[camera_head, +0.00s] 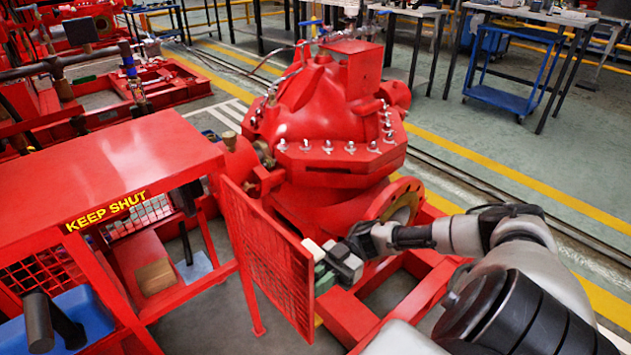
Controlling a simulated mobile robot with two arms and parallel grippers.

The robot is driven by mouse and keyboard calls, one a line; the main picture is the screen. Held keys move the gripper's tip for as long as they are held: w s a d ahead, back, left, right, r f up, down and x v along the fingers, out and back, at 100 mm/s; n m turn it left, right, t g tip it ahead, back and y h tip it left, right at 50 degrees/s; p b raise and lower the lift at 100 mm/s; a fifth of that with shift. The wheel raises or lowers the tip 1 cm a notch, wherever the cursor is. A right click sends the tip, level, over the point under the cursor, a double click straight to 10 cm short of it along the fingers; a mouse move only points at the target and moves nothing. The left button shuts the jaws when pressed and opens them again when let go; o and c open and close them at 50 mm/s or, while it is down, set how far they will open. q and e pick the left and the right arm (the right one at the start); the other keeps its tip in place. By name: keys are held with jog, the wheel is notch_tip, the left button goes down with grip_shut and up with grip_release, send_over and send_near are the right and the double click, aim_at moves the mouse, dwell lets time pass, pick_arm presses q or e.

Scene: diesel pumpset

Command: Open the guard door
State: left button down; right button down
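The guard door (270,262) is a red framed mesh panel. It stands swung out from the red guard housing (130,165), which bears yellow "KEEP SHUT" lettering. An opening shows at the housing's front, to the left of the door. My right gripper (322,262) is at the door's free right edge, near its upper corner. Its pale fingertips overlap or touch that edge; whether they grip it is unclear. My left gripper is not in view.
The big red pump (330,130) stands behind the door on a red base frame. Inside the housing are a brown block (155,276) and a dark upright handle. A blue bin (85,315) is at lower left. Clear floor (205,325) lies left of the door.

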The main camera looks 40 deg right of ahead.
jog(key=c, duration=1.2)
grip_release()
jog(key=shift+d, duration=0.1)
